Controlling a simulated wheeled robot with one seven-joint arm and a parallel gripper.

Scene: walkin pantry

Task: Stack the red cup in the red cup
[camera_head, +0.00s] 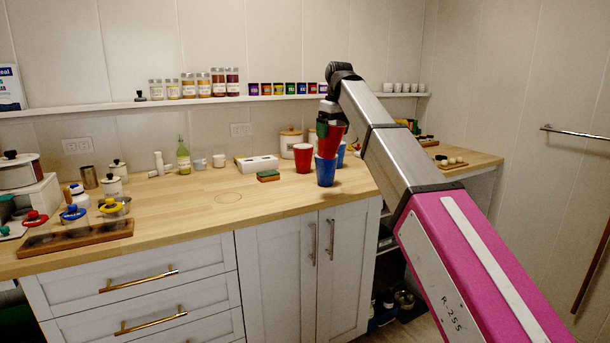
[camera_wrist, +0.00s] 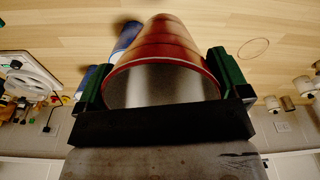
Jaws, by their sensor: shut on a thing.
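My gripper (camera_head: 322,124) is shut on a red cup (camera_head: 330,143), which it holds up over the right part of the wooden counter. In the wrist view the held red cup (camera_wrist: 165,48) lies between the two green fingers of my gripper (camera_wrist: 158,75), its open rim toward the camera. Another red cup (camera_head: 303,159) stands upright on the counter, just left of the held cup and apart from it. That standing red cup cannot be made out in the wrist view, where the held cup blocks much of the counter.
A blue cup (camera_head: 325,172) stands below the held cup, and another blue cup (camera_head: 341,156) is behind it. A green-brown sponge (camera_head: 268,176), a white box (camera_head: 257,163) and a lidded canister (camera_head: 290,142) are nearby. The counter's front middle (camera_head: 215,205) is clear.

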